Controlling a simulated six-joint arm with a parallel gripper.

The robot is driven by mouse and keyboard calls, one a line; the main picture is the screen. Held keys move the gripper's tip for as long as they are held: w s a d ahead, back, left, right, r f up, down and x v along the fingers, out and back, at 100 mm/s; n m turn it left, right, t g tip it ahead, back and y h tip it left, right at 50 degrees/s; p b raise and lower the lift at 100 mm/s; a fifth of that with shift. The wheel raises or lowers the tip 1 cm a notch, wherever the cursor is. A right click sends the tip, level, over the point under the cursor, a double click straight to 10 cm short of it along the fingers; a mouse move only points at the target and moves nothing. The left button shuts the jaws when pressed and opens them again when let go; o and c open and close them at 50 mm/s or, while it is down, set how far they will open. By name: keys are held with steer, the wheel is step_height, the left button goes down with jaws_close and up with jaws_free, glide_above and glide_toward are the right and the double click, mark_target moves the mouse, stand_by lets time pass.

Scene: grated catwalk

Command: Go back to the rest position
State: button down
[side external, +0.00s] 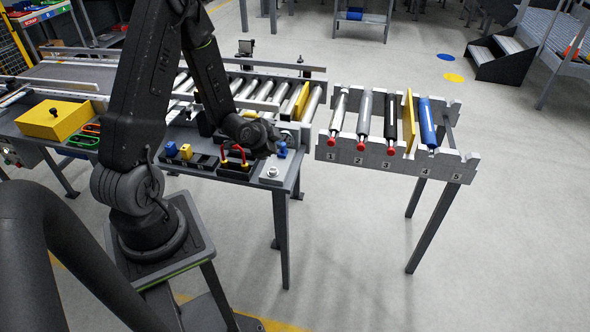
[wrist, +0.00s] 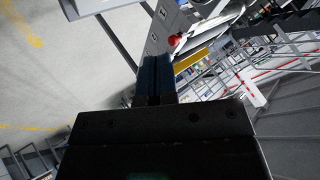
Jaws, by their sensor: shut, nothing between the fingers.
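My gripper (wrist: 156,62) shows in the wrist view with its two dark fingers together and nothing between them. In the side view the wrist end of my arm (side external: 250,133) hangs over the right end of the conveyor table, and its fingers are hard to make out there. The wrist view looks past the fingers toward a grey rack part with a red knob (wrist: 175,41). In the side view the numbered roller rack (side external: 375,153) stands to the right of my gripper, apart from it.
The rack holds a white, a grey, a black and a blue roller (side external: 428,122), plus a yellow plate (side external: 409,120). The conveyor table carries a yellow box (side external: 55,120), small blocks and a red-handled item (side external: 237,152) close under my wrist. Open floor (side external: 510,230) lies right.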

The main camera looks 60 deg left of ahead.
steer(key=s+d+r+n+g, duration=0.1)
steer(key=d+r, duration=0.5)
steer(key=r, duration=0.3)
steer(key=s+d+r+n, duration=0.1)
steer(key=d+r+n, duration=0.1)
steer(key=d+r, duration=0.5)
steer(key=s+d+r+n+g+h, duration=0.1)
steer(key=s+d+r, duration=0.4)
steer(key=s, duration=0.2)
steer(key=s+d+r+h, duration=0.2)
steer(key=s+d+r, duration=0.2)
steer(key=s, duration=0.3)
steer(key=shift+d+r+n+g, duration=0.4)
steer(key=shift+d, duration=0.3)
steer(key=shift+w, duration=0.1)
stand_by(1.1)
